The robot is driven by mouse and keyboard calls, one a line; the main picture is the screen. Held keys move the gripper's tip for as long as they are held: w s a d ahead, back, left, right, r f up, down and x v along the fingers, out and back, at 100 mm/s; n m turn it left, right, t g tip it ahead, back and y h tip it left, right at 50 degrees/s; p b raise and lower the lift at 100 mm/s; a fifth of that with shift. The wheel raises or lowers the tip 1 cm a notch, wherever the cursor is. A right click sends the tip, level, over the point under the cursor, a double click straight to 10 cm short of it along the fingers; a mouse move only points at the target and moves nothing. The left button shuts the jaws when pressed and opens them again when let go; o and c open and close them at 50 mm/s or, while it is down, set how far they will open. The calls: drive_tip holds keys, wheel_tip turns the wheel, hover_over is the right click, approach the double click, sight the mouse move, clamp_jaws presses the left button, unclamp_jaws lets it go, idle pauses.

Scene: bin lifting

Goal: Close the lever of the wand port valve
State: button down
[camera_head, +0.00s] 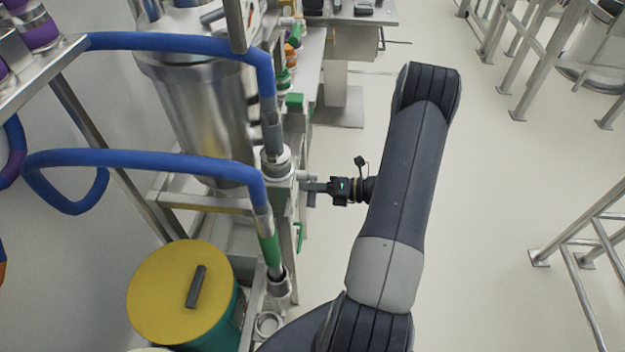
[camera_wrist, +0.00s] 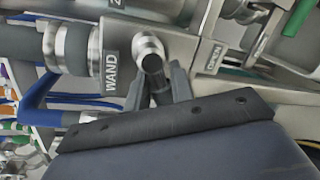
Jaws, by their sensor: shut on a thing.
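The wand port valve (camera_wrist: 172,43) is a steel fitting in the wrist view, with a plate marked WAND (camera_wrist: 110,72) on its left and one marked OPEN (camera_wrist: 214,57) on its right. Its lever (camera_wrist: 153,66) has a dark round grip on a bright metal stub and points towards the wrist camera. My gripper (camera_wrist: 157,88) has one finger on each side of the dark grip and is shut on it. In the head view my gripper (camera_head: 312,187) reaches left to the valve beside the steel port; the lever is too small to make out there.
Blue hoses (camera_head: 170,160) run to the steel ports left of my gripper. A steel vessel (camera_head: 205,110) stands behind them, and a yellow-lidded drum (camera_head: 180,290) stands at lower left. Open floor (camera_head: 490,180) lies right of my arm, with metal frames (camera_head: 590,240) at the far right.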

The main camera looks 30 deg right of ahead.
drive_tip(key=m+p, duration=0.1)
drive_tip(key=r+m+p, duration=0.1)
drive_tip(key=shift+s+r+m+g, duration=0.1)
drive_tip(key=shift+s+m+g, duration=0.05)
drive_tip(key=shift+m+g, duration=0.2)
drive_tip(key=shift+a+r+m+g+y+p, duration=0.15)
drive_tip(key=shift+m+g+y+p, duration=0.25)
drive_tip(key=shift+m+p, duration=0.55)
drive_tip(key=shift+m, duration=0.3)
drive_tip(key=c, duration=1.3)
unclamp_jaws()
drive_tip(key=b+v, duration=0.2)
drive_tip(key=v, duration=0.9)
